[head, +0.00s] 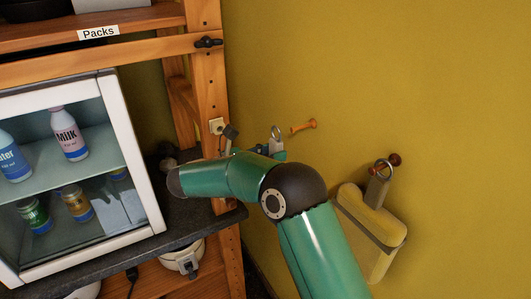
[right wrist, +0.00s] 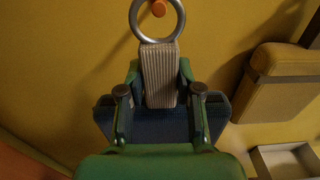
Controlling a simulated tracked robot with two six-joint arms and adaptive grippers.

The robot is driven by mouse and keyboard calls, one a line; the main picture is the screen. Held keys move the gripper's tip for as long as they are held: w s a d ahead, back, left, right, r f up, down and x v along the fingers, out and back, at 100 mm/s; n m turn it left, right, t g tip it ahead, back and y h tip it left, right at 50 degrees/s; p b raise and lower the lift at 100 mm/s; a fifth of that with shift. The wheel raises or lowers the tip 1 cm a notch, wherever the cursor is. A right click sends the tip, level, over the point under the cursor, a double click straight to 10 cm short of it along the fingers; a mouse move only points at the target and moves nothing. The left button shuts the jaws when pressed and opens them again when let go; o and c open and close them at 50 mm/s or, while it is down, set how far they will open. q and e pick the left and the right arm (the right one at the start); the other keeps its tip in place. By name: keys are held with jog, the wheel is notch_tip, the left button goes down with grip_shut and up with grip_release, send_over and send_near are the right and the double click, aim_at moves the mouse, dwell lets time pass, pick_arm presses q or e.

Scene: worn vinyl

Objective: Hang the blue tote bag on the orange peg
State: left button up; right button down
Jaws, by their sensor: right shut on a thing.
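The orange peg (head: 303,126) sticks out from the yellow wall, right of the shelf post. My right gripper (head: 278,152) is just left of and below it, partly hidden behind my teal arm. In the right wrist view the gripper (right wrist: 160,95) is shut on the pale ribbed strap of the blue tote bag (right wrist: 160,127). The strap's metal ring (right wrist: 136,28) stands up above the fingers. The peg's tip (right wrist: 158,8) shows through the ring opening there, but in the head view the ring (head: 277,132) is apart from the peg, to its left. My left gripper is out of view.
A yellow bag (head: 372,225) hangs by a ring on a dark red peg (head: 394,159) at the right. A wooden shelf (head: 207,90) with a glass-fronted cabinet (head: 130,150) of bottles stands at the left. The wall above the orange peg is clear.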

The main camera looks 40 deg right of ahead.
jog(key=shift+s+d+f+p, duration=0.15)
jog(key=shift+d+p, duration=0.15)
jog(key=shift+d, duration=0.95)
jog(key=shift+s+d+r+p, duration=0.15)
jog(key=shift+d+p, duration=0.2)
jog(key=shift+d, duration=0.95)
jog(key=shift+s+d+f+p, duration=0.15)
jog(key=shift+d+p, duration=0.15)
jog(key=shift+d, duration=0.95)
jog(key=shift+d+f, duration=0.2)
jog(key=shift+f, duration=0.15)
jog(key=c, duration=0.7)
grip_release()
jog(key=shift+a, duration=0.25)
jog(key=shift+w+a, duration=0.15)
jog(key=shift+a, duration=0.85)
jog(key=shift+w+a, duration=0.1)
jog(key=shift+a, duration=0.9)
